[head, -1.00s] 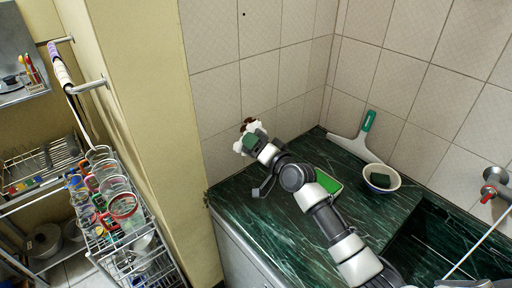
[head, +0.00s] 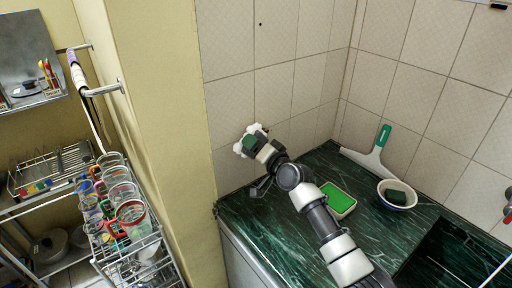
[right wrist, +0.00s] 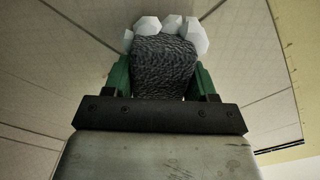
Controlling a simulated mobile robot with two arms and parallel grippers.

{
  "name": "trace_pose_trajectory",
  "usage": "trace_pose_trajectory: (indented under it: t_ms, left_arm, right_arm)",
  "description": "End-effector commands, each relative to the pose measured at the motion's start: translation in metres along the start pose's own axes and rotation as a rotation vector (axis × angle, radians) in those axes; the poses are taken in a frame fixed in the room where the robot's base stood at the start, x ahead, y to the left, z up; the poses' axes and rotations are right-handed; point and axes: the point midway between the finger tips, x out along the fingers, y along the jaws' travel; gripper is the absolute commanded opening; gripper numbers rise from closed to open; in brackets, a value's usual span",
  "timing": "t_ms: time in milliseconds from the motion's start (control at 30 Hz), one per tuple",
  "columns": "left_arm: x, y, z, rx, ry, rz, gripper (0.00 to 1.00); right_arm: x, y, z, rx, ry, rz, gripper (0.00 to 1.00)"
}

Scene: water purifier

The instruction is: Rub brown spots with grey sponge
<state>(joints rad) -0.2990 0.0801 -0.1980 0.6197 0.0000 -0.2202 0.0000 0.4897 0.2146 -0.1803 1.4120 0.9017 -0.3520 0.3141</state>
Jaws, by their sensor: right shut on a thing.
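My right gripper (head: 249,144) is at the tiled wall (head: 228,104), just above the back left corner of the counter. In the right wrist view, its green fingers (right wrist: 160,82) are shut on the grey sponge (right wrist: 164,62), a dark rough block. White lumps like foam (right wrist: 172,24) lie at the sponge's far end, against the tiles. They also show around the gripper in the head view. Little or no brown shows there now; the gripper and white lumps hide that part of the wall. A small dark spot (head: 260,24) is higher on the tiles. My left gripper is not in view.
The green marble counter (head: 290,232) holds a green-topped tray (head: 338,199), a white bowl (head: 397,205) with a dark green sponge (head: 394,197), and a white-and-green squeegee (head: 370,158) at the wall. A sink is at right. A wire rack with glasses (head: 122,195) stands left, beyond the yellow wall (head: 155,110).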

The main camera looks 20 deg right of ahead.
Motion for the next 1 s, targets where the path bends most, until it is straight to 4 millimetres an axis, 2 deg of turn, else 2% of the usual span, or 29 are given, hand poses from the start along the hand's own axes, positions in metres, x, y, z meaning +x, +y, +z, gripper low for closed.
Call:
trace_pose_trajectory:
  t_ms: [1000]
  left_arm:
    - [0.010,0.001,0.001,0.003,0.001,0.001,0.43]
  right_arm:
    - [0.015,0.000,0.000,0.001,0.001,-0.001,0.38]
